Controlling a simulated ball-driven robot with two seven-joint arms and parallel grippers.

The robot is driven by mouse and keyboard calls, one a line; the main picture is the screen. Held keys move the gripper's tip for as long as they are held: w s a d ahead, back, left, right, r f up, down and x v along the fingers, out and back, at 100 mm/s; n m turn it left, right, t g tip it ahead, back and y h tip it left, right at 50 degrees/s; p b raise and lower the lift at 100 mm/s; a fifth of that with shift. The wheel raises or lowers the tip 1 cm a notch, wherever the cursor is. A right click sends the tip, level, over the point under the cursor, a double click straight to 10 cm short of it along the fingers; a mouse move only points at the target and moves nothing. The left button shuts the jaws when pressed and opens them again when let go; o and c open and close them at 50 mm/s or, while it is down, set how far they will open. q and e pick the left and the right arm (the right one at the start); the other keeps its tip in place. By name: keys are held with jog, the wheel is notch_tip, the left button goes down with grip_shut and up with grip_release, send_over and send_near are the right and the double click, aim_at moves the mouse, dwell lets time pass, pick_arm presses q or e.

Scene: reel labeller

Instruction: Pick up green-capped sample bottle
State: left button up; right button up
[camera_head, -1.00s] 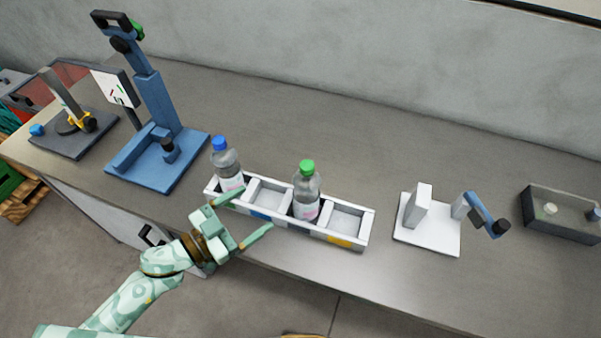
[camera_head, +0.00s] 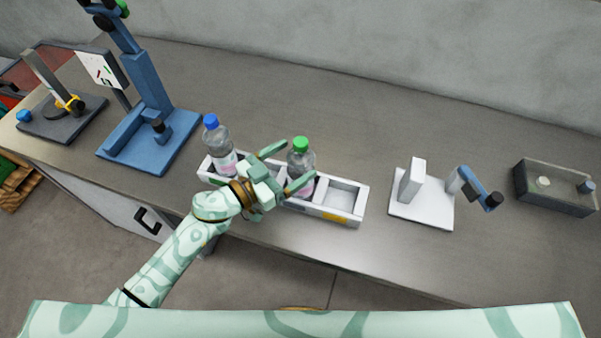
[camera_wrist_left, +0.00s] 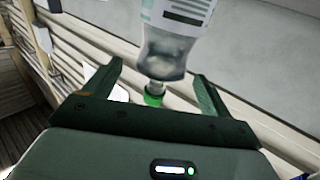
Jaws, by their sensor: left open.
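The green-capped sample bottle (camera_head: 301,157) stands upright in a compartment of the white rack (camera_head: 349,213). My left gripper (camera_head: 298,163) is open, with one finger on either side of the bottle in the head view. In the left wrist view, the bottle (camera_wrist_left: 178,55) shows inverted, with its green cap and neck between the two open fingers (camera_wrist_left: 158,72). I cannot tell whether either finger touches it. My right gripper is not in view.
A blue-capped bottle (camera_head: 218,145) stands in the rack's left end. A blue stand (camera_head: 147,140) is at the left, and a white fixture (camera_head: 421,210) and a dark-based clear box (camera_head: 553,200) are at the right. The rack's right-end compartment is empty.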

aim_at(307, 153)
pick_arm(q)
jog(key=b+x, duration=0.1)
jog(key=x, duration=0.4)
jog(key=shift+f, duration=0.2)
jog(key=shift+a, duration=0.15)
jog(key=shift+c, duration=0.9)
jog(key=shift+r, duration=0.1)
grip_shut()
